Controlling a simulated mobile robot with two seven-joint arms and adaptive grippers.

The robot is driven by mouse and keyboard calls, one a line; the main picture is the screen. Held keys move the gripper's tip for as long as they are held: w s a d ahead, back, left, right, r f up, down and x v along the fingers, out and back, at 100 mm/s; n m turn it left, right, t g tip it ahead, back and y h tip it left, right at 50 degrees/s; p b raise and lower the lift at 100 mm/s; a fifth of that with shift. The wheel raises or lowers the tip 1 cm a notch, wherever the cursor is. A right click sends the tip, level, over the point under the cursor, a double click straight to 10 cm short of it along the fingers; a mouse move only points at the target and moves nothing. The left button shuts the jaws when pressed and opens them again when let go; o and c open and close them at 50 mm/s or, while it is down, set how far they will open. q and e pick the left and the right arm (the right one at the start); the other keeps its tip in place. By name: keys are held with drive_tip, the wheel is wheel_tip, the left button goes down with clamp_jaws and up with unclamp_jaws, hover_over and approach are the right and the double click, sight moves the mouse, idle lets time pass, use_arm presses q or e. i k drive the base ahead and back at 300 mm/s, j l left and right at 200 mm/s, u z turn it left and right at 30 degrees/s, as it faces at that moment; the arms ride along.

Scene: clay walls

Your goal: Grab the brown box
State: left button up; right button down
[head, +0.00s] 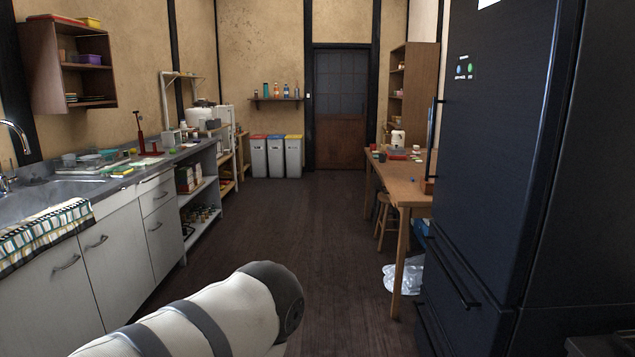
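A small brown, box-like thing (427,186) sits on the wooden table (405,182) at the right. The dark fridge hides part of it, and I cannot tell for sure that it is the brown box. No other clear brown box shows. A white, dark-banded link of my arm crosses the bottom of the view from the left. Neither of my grippers is in view.
A tall dark fridge (505,150) fills the right side. A sink counter (110,190) runs along the left. A stool (386,215) and a clear plastic bag (403,275) are by the table. Bins (276,156) stand at the back. The middle floor is clear.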

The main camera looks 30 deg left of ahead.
sight(427, 189)
drive_tip(key=u, duration=0.5)
drive_tip(key=i+j+u, duration=0.25)
drive_tip(key=i, duration=0.4)
drive_tip(key=i+u, duration=0.3)
drive_tip(key=i, duration=2.9)
drive_tip(key=i+z, duration=0.1)
drive_tip(key=i, duration=0.4)
drive_tip(key=i+j+z, duration=0.1)
drive_tip(key=i, duration=0.4)
drive_tip(key=i+j+z, duration=0.1)
drive_tip(key=i, duration=0.4)
drive_tip(key=i+j+z, duration=0.1)
drive_tip(key=i, duration=0.4)
drive_tip(key=i+j+z, duration=0.1)
drive_tip(key=i, duration=0.35)
drive_tip(key=j, duration=0.1)
